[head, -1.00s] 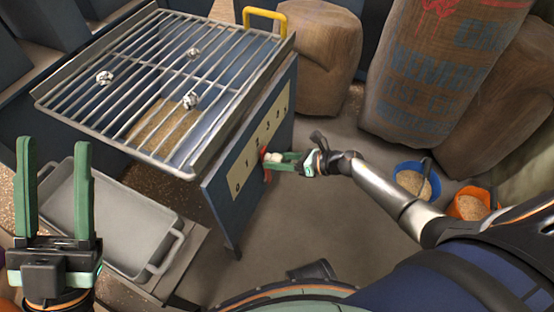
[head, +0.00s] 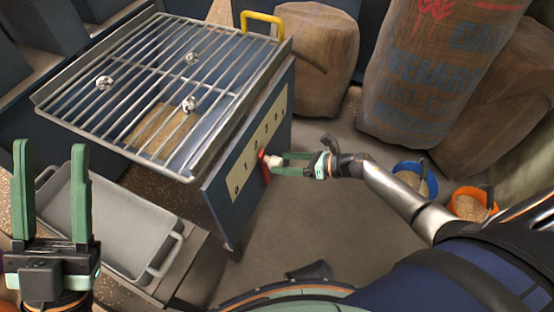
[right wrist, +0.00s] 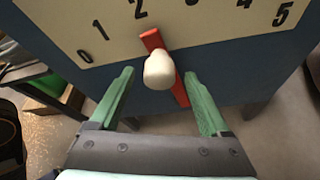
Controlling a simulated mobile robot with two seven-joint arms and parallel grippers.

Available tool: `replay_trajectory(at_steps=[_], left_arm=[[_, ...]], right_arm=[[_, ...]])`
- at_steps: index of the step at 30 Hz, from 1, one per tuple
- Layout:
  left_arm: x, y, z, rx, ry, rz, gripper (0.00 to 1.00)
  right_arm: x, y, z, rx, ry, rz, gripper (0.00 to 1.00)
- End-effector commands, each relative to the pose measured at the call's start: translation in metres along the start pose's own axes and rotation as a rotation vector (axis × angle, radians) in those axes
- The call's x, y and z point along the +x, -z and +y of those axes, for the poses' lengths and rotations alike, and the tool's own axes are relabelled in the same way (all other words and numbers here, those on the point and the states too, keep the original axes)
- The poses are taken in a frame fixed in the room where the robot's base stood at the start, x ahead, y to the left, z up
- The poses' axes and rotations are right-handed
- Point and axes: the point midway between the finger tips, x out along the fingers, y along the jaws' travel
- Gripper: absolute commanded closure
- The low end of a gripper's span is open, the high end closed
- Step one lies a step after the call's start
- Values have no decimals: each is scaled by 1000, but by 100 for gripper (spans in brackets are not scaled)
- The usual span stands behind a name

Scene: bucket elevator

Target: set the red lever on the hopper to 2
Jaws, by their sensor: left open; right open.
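The red lever (right wrist: 152,42) with a white knob (right wrist: 160,70) is on the cream number plate (right wrist: 215,25) of the blue hopper (head: 240,190). In the right wrist view the lever's upper end points at the 2. In the head view the lever (head: 264,168) shows small at the plate's lower edge. My right gripper (head: 281,163) is open in front of the knob. In the right wrist view its fingers (right wrist: 162,98) stand one on each side below the knob, apart from it. My left gripper (head: 52,165) is open and empty, over the left side by the grey tray.
Sacks (head: 440,75) stand behind at right; blue (head: 415,178) and orange (head: 473,203) buckets are near my right arm.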

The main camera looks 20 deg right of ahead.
Motion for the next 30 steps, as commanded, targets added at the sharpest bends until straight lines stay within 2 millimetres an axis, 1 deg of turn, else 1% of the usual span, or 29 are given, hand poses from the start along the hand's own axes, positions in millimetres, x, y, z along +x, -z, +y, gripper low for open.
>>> replay_trajectory(at_steps=[1, 6, 9, 12, 15, 18, 30], left_arm=[[5, 5, -2, -3, 0, 2, 50], [11, 12, -6, 2, -1, 7, 50], [14, 16, -8, 11, -3, 11, 50], [15, 18, -8, 19, -3, 14, 50], [16, 19, -10, 23, 1, 17, 50], [16, 20, -11, 23, 8, 19, 50], [16, 19, -12, 22, 14, 15, 50]], right_arm=[[-15, -1, 1, 0, 1, 5, 19], [-52, -2, 1, 0, 2, 4, 19], [-70, -1, 1, 1, 2, 3, 19], [-82, 0, 0, 1, 1, 2, 19], [-89, -1, 0, 1, 1, 1, 19], [-92, 0, 0, 0, 1, 0, 19], [-91, 0, 0, 0, 1, 0, 19]])
